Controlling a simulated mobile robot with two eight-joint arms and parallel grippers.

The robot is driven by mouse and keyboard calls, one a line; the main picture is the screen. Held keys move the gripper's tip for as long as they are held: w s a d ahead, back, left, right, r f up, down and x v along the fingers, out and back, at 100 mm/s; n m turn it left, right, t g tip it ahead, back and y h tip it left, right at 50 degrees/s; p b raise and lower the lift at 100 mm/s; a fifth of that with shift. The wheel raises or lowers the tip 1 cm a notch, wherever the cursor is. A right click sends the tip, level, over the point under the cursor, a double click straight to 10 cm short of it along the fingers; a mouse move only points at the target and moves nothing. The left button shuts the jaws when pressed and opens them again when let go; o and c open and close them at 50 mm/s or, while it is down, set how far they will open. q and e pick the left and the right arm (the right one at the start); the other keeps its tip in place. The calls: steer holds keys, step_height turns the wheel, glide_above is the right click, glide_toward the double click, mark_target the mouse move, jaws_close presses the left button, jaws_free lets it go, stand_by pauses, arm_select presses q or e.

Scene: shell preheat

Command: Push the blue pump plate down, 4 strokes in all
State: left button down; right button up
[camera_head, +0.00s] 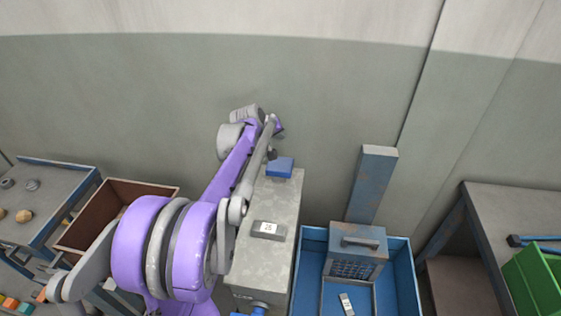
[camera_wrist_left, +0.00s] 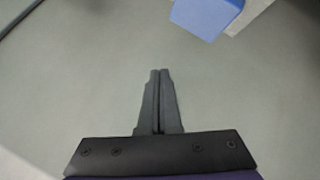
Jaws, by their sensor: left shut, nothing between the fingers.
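The blue pump plate (camera_head: 281,167) sits at the far end of the long grey metal cabinet, near the wall. It also shows at the top of the left wrist view (camera_wrist_left: 207,14), cut off by the frame edge. My left gripper (camera_head: 271,154) is small in the head view, close to the plate's left far side. In the left wrist view its two dark fingers (camera_wrist_left: 160,72) are together with nothing between them. They look apart from the plate. My right gripper is in neither view.
A small display box (camera_head: 268,229) stands on the grey cabinet (camera_head: 277,204). A blue bin (camera_head: 400,270) holds a grey-blue box with a handle (camera_head: 356,250). A brown crate (camera_head: 120,190) and a cart (camera_head: 55,172) stand left, a table (camera_head: 510,200) and green bin (camera_head: 537,280) right.

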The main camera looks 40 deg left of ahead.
arm_select(q)
steer(key=b, duration=0.4)
glide_above(279, 166)
step_height(279, 166, down, 8)
steer(key=shift+r, duration=0.1)
steer(key=shift+f, duration=0.55)
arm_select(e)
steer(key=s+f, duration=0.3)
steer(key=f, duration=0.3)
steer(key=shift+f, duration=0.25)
arm_select(q)
steer(key=shift+f+b, duration=0.1)
steer(key=shift+b, duration=0.25)
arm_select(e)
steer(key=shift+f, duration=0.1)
arm_select(q)
steer(key=shift+f, duration=0.3)
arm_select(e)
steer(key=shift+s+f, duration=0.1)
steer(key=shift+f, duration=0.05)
